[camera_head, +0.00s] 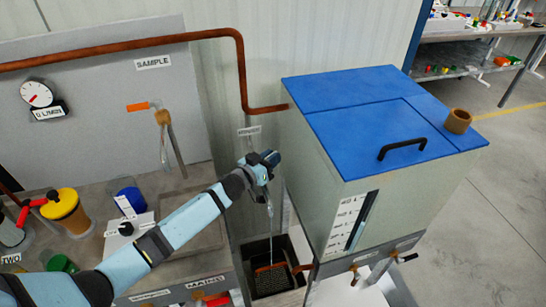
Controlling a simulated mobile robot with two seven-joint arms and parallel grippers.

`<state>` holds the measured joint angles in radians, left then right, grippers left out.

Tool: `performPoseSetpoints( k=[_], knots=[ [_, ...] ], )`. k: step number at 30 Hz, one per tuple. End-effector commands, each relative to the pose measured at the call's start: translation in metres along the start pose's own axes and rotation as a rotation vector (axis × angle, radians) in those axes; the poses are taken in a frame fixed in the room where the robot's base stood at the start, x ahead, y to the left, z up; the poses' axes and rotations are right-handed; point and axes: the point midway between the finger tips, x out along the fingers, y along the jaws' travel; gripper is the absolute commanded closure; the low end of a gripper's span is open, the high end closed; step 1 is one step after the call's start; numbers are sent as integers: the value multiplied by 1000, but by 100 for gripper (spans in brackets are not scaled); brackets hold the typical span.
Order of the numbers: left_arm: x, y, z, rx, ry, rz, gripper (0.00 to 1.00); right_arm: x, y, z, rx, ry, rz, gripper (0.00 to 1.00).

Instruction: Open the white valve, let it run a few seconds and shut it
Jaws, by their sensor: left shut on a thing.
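My left gripper (268,160) reaches in from the left and is shut at the pipe outlet beneath a small white label (249,131). It covers the white valve's handle, so the handle's colour and angle are hidden. A thin pale strand (270,212) hangs below the gripper toward a dark drain (268,277) with a grate. It looks like running liquid, but I cannot tell it surely from a spout. My right gripper is not in view.
A blue-lidded tank (375,115) stands just right of the gripper, with a brown cup (458,121) on its lid. A sample tap (162,117) with an orange handle and a gauge (37,94) are on the left panel. Yellow and blue containers stand on the left bench.

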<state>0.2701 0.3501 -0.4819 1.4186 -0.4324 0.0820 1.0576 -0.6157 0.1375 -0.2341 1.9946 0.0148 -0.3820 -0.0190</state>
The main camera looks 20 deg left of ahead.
Motion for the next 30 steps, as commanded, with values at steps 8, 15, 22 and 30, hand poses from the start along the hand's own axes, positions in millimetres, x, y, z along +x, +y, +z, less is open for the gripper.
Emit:
performPoseSetpoints(
  k=[8, 15, 22, 30],
  knots=[
    [0, -4, 0, -3, 21, -96, 100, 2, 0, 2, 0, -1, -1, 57],
    [0, -5, -2, 0, 25, -115, 100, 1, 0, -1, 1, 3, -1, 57],
    [0, -5, -2, 0, 26, -115, 100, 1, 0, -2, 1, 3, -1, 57],
    [0, -5, -2, 0, 25, -115, 55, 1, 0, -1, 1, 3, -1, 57]
  ],
)
